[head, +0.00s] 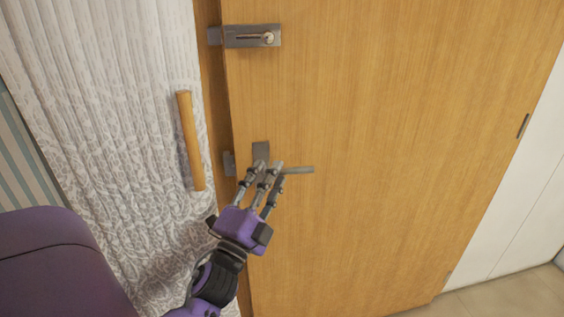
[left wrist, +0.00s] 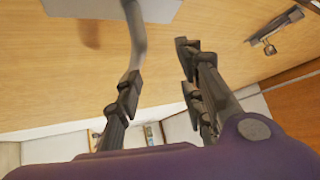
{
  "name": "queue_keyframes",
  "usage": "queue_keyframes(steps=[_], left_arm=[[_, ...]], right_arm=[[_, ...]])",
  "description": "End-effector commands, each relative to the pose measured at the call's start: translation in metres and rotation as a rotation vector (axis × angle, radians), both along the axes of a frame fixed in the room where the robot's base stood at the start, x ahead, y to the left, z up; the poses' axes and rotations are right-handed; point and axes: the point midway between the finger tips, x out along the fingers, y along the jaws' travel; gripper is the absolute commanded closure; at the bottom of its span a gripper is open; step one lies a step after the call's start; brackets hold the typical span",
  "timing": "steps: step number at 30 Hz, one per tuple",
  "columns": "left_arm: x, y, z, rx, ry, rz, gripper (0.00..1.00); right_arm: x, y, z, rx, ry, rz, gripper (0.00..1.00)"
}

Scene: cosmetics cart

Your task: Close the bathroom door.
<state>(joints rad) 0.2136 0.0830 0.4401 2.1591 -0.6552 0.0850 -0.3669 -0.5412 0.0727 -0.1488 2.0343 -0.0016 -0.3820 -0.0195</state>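The wooden bathroom door (head: 400,130) fills the middle of the head view, with its left edge beside a wooden frame strip (head: 208,85). I cannot tell whether a gap is left there. A metal lever handle (head: 300,170) with a grey plate sits low near that edge. My left gripper (head: 270,170) is at the handle, its fingers pointing towards the door. In the left wrist view, the handle (left wrist: 137,40) comes down to the left-hand finger, and the fingers stand apart. Contact is unclear. My right gripper is not in view.
A metal slide bolt (head: 252,37) is above the handle; it also shows in the left wrist view (left wrist: 272,35). A lace curtain (head: 110,130) and an upright wooden bar (head: 190,140) are left of the door. Tiled floor (head: 510,298) shows at lower right.

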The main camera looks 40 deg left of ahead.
Motion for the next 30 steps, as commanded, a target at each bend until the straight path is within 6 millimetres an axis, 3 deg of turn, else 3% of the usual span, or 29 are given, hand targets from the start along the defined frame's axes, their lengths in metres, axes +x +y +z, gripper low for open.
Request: queue_keyframes(steps=[6, 15, 21, 24, 27, 30], left_arm=[[-0.022, -0.005, -0.011, -0.001, 0.002, 0.000, 0.67], [-0.025, -0.006, -0.013, -0.002, 0.003, 0.000, 0.67], [-0.036, -0.002, -0.017, 0.017, 0.051, 0.005, 0.90], [-0.050, -0.007, -0.041, 0.103, 0.181, 0.007, 1.00], [-0.065, -0.016, -0.077, 0.195, 0.321, -0.003, 1.00], [-0.075, -0.024, -0.107, 0.253, 0.415, -0.016, 1.00]], right_arm=[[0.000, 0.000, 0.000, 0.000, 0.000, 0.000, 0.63], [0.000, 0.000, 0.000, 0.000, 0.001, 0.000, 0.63], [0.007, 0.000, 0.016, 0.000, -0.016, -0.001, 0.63], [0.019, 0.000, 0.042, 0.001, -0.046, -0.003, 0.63], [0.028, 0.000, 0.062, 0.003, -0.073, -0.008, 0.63], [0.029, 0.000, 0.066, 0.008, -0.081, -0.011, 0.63]])
